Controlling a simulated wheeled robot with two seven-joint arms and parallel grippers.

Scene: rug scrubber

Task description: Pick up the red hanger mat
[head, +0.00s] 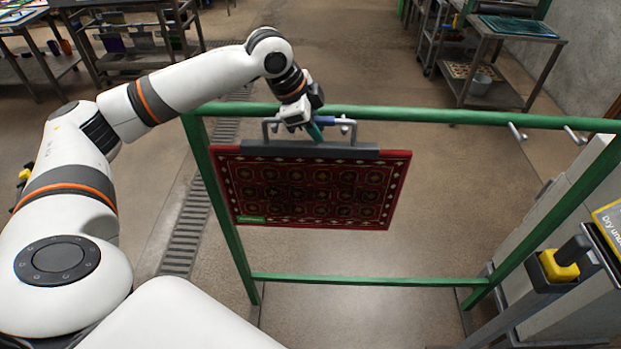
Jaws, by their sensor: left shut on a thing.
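The red hanger mat (310,190) has a dark patterned middle, a light dotted border and a small green label at its lower left. It hangs nearly flat below a grey hanger bar (262,148) with a raised handle, in front of the green rack (430,116). My left gripper (308,126) is over the top of the hanger, shut on its handle; the fingertips are partly hidden. The hanger's top is close to the rack's top rail; I cannot tell if it touches a hook. My right gripper is not in view.
Empty hooks (516,132) stick out from the right part of the rail. A grey cabinet (545,235) and a yellow-and-black device (560,266) stand at the right. A floor drain grate (187,225) runs at the left. Work tables (505,40) stand at the back.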

